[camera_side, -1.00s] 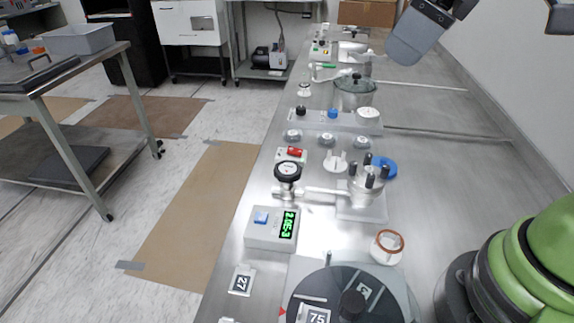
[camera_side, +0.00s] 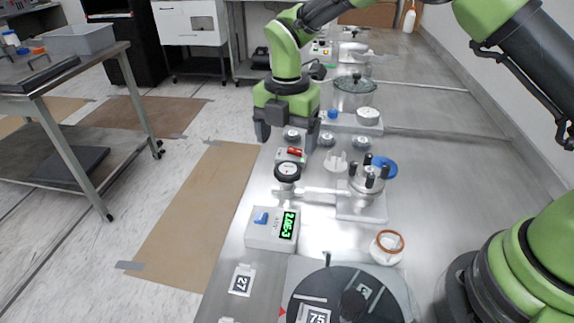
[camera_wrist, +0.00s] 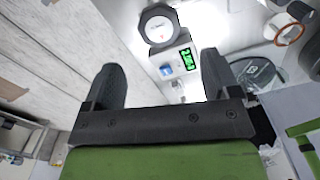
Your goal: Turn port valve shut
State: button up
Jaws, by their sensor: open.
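My gripper (camera_side: 287,138) hangs over the far left part of the bench in the side view, its two fingers pointing down and spread apart. A round grey knob (camera_side: 292,135) shows between the fingers, with no visible grip on it. Similar knobs stand to its right, a middle one (camera_side: 327,139) and a right one (camera_side: 361,142). No label tells which is the port valve. In the wrist view my gripper (camera_wrist: 160,75) is open and empty, with a dial gauge (camera_wrist: 160,27) beyond the fingers.
A red switch (camera_side: 292,153) and the gauge (camera_side: 288,171) stand just nearer the camera. A chamber (camera_side: 368,178) with black posts is to the right. A display box (camera_side: 272,229) with green digits and a white ring-topped cup (camera_side: 387,247) are nearer.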

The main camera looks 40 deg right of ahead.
aim_at(287, 170)
notch_tip(287, 170, down, 7)
dwell(0.3)
jog(key=c, duration=0.9)
